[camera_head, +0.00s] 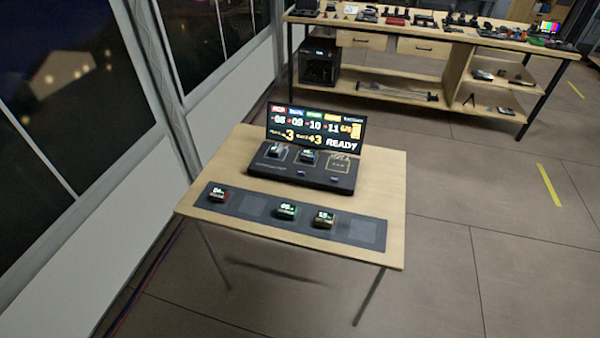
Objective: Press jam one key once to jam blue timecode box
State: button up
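A black console (300,177) stands on a small wooden table, with a lit screen (317,129) at its back showing coloured labels, digits like 08, 09, 10, 11 and the word READY. Two small boxes, a left one (275,151) and a right one (308,156), sit in the console's upper face. Their colours are too small to tell, so I cannot pick out the blue box. Small dark shapes on the console front, one (305,178) and another (335,179), may be keys; their labels are unreadable. My gripper is not in view.
Windows line the left. A loaded workbench (420,34) stands behind. Floor right is clear.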

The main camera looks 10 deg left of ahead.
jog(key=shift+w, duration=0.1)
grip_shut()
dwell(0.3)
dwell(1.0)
